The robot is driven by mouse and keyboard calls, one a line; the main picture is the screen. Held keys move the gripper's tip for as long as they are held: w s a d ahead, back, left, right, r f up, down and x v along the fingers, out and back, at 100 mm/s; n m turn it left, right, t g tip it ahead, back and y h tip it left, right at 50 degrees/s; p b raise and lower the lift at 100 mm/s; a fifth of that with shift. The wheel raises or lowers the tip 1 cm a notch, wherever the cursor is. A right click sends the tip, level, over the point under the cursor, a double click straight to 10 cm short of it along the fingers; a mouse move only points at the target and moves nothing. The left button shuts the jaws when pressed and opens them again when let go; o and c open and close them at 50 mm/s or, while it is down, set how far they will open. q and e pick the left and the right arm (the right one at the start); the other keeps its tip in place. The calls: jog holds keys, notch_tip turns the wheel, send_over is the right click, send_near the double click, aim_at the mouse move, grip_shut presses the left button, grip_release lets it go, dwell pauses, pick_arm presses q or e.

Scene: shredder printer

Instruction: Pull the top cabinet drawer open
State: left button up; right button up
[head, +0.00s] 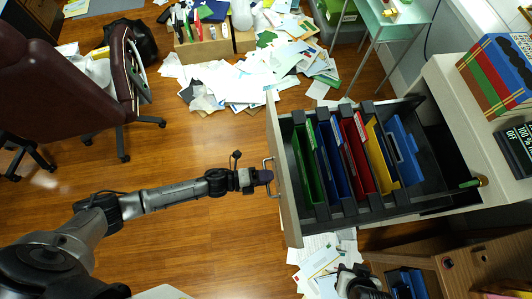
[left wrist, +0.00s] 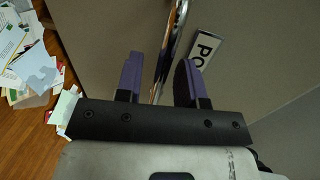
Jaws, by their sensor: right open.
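The top cabinet drawer (head: 283,205) stands pulled far out from the white cabinet (head: 465,125), with green, blue, red and yellow folders inside. Its metal handle (head: 267,165) is on the drawer front. My left gripper (head: 265,177) is at this handle. In the left wrist view, its purple fingers (left wrist: 158,82) stand apart, one on each side of the handle bar (left wrist: 176,35), with a visible gap to the left finger. A label (left wrist: 205,48) shows on the drawer front. My right gripper (head: 358,284) is low in the head view, below the drawer, partly cut off.
Loose papers (head: 255,75) cover the floor behind the drawer, and more lie below it (head: 320,255). A brown chair (head: 65,90) stands at the left. A small glass table (head: 392,18) is at the top. The wooden floor left of the drawer is clear.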

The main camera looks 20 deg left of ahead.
pick_arm(q)
jog(key=v, duration=1.3)
jog(key=shift+s+a, duration=0.15)
jog(key=shift+a, duration=0.15)
jog(key=w+a+f+n+y, duration=0.1)
jog(key=w+a+n+y, duration=0.3)
jog(key=a+n+y, duration=0.85)
jog(key=s+d+r+n+g+y, duration=0.2)
jog(key=s+d+r+n+g, duration=0.2)
jog(key=s+d+r+n, duration=0.7)
notch_tip(320, 180, down, 4)
jog(key=s+d+n+g+h, duration=0.1)
jog(key=s+d+n+h, duration=0.1)
jog(key=s+n, duration=0.15)
notch_tip(320, 180, up, 30)
jog(key=p, duration=3)
jog(key=shift+w+a, duration=0.2)
jog(key=shift+w, duration=0.05)
